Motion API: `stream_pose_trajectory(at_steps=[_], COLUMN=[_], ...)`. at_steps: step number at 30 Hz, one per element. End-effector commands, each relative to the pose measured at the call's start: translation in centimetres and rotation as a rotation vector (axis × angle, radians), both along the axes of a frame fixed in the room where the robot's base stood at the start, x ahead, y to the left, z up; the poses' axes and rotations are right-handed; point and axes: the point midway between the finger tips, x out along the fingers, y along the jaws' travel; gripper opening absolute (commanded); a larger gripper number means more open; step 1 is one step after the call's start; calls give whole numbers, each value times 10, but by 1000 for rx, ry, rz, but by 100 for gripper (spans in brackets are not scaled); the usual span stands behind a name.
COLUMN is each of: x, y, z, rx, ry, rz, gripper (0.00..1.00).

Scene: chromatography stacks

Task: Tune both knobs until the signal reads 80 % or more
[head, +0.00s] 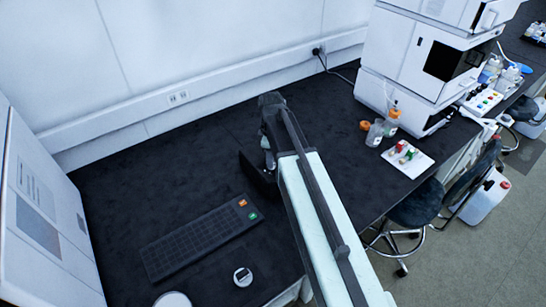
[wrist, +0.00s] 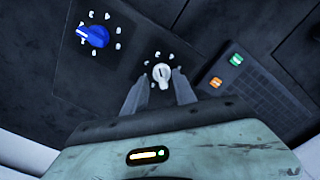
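A blue knob (wrist: 92,36) sits on a dark panel (wrist: 125,62) at the upper left of the wrist view, with white marks around it; its long side runs nearly level. A white knob (wrist: 162,74) sits on the same panel, its handle pointing down toward my gripper, with small marks around it. My gripper (wrist: 160,78) is open, with one finger on each side of the white knob; I cannot tell whether they touch it. In the head view my arm and gripper (head: 266,155) reach over the bench, and I cannot make out the knobs there. No readable signal value shows.
A dark keypad (head: 195,241) with orange and green keys lies on the black bench (head: 130,200). A small round white device (head: 243,277) lies nearer. Bottles (head: 375,133), a white tray (head: 407,158) and a white instrument stack (head: 412,65) stand at the right.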

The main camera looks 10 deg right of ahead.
Motion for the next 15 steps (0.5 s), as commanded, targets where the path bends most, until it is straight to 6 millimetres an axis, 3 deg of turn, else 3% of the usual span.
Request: stream_pose_trajectory(at_steps=[12, 15], x=[2, 3], y=[0, 0], z=[69, 78], rx=[1, 1], ry=[-1, -2], rz=[0, 0], gripper=[33, 33])
